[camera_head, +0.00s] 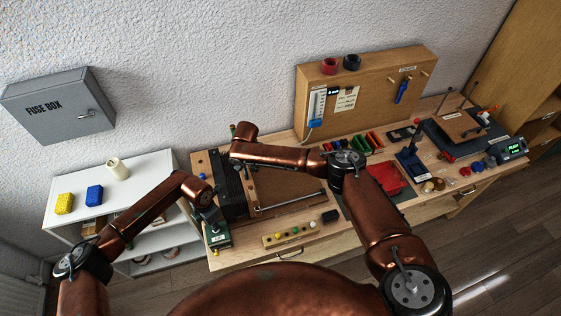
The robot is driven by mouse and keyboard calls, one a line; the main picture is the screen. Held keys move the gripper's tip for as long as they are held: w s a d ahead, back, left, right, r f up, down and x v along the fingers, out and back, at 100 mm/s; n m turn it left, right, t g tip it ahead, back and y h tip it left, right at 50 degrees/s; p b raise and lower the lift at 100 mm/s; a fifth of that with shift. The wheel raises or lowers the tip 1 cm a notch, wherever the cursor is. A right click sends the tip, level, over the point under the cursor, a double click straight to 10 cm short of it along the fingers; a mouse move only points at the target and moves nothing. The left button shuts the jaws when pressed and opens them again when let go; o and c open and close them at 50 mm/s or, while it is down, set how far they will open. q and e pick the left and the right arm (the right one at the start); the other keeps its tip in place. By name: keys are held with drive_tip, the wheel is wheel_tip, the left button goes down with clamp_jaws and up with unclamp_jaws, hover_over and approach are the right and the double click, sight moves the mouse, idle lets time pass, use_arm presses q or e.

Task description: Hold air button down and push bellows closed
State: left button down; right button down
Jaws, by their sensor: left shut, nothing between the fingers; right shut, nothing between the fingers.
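The black pleated bellows (231,187) stands at the left end of the workbench, next to a brown panel (284,188). My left gripper (208,215) is shut and empty, pointing down at the bellows' front left side, just above a dark green block (218,238). Whether it touches the block cannot be told. The air button cannot be made out. My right arm reaches left across the back of the bench, and its wrist is over the far end of the bellows.
A strip with coloured knobs (291,233) lies at the bench's front edge. A red tray (388,178) and tools fill the bench's right side. A pegboard (365,88) stands behind. A white shelf (140,172) stands left of the bench.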

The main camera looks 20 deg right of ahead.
drive_tip(key=shift+d, duration=0.55)
drive_tip(key=shift+r, duration=0.15)
wheel_tip(320, 180, up, 7)
idle(0.6)
